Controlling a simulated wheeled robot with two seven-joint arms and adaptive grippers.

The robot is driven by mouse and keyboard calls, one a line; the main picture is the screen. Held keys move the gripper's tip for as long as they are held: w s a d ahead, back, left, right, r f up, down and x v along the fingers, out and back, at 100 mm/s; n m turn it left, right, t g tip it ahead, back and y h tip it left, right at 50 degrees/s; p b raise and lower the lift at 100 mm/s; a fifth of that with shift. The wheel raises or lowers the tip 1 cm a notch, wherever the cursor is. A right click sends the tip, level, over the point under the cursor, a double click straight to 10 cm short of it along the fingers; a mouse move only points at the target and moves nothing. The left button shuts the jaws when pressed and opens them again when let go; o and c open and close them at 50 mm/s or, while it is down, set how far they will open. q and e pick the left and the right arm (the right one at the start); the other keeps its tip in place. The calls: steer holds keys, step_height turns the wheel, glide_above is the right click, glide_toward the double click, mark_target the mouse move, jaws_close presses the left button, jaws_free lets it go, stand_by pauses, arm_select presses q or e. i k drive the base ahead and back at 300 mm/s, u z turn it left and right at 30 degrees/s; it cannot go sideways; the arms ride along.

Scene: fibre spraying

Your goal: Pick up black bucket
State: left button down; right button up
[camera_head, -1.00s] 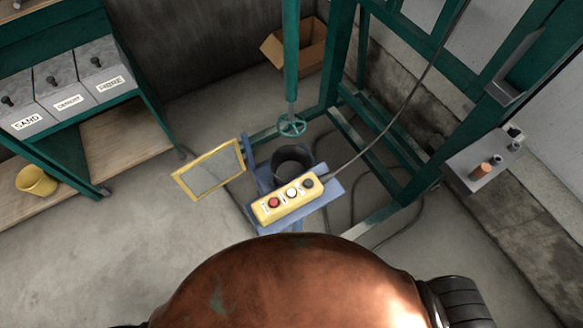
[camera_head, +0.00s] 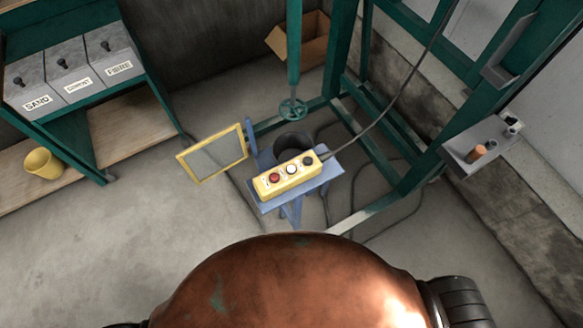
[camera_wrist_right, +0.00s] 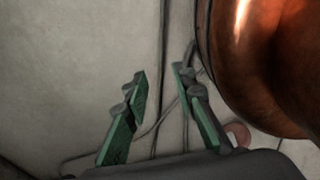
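The black bucket (camera_head: 292,142) stands on the floor inside the green frame, behind the yellow control box. Only its upper part shows; the control box and its blue stand hide the rest. My right gripper (camera_wrist_right: 160,78) shows in the right wrist view with its two green fingers apart and nothing between them. The bucket is not in that view. My left gripper is not in either view.
A yellow control box (camera_head: 290,174) with buttons sits on a blue stand, a yellow-framed panel (camera_head: 213,153) beside it. The green frame (camera_head: 378,150) surrounds the bucket area. A yellow bucket (camera_head: 43,163) sits on the left shelf. Open floor lies at front left.

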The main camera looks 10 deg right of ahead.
mark_target(287, 146)
steer(key=k, duration=0.75)
steer(key=u, duration=1.6)
steer(key=i, duration=3.1)
steer(key=z, duration=2.85)
steer(key=i, duration=0.55)
